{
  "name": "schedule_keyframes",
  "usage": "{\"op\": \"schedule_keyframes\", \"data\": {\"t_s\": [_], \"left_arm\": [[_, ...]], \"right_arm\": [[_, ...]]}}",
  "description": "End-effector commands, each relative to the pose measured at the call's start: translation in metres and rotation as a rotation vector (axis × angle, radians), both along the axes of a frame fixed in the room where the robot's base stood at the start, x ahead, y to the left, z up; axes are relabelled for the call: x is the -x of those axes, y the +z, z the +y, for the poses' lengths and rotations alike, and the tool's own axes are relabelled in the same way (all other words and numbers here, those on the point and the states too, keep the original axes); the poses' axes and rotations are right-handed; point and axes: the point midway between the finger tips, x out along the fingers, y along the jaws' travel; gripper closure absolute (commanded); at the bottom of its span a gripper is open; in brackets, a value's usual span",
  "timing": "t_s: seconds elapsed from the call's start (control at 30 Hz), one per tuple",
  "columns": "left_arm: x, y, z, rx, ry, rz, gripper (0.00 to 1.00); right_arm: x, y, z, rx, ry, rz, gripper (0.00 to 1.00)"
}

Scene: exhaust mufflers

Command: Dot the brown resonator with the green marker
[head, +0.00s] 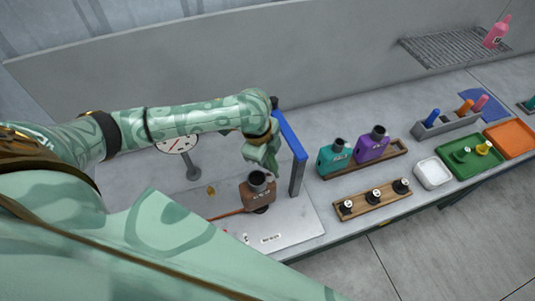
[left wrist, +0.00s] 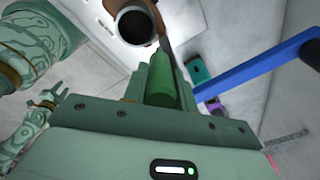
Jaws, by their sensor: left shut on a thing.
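The brown resonator (head: 259,194), with a dark open neck on top, stands upright on the grey bench plate in the head view. Its dark round neck (left wrist: 133,25) shows at the top of the left wrist view. My left gripper (head: 262,158) is just above and behind it in the head view, pointing down. It is shut on the green marker (left wrist: 163,82), which shows between the fingers in the left wrist view.
A blue-topped post (head: 292,145) stands close to the right of my left gripper. A gauge (head: 177,144) stands left. Teal (head: 333,158) and purple (head: 371,147) resonators sit in a wooden tray. A marker holder (head: 447,124) and coloured trays lie farther right.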

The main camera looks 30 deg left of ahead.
Motion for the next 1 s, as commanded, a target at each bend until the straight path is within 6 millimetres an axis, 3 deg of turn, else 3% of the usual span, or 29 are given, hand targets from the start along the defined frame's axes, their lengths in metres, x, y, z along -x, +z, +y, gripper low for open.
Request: {"op": "schedule_keyframes", "data": {"t_s": [1.0], "left_arm": [[0.0,-0.012,0.0,0.0,0.0,0.001,0.99]], "right_arm": [[0.001,-0.004,0.003,-0.004,-0.001,0.001,0.64]]}}
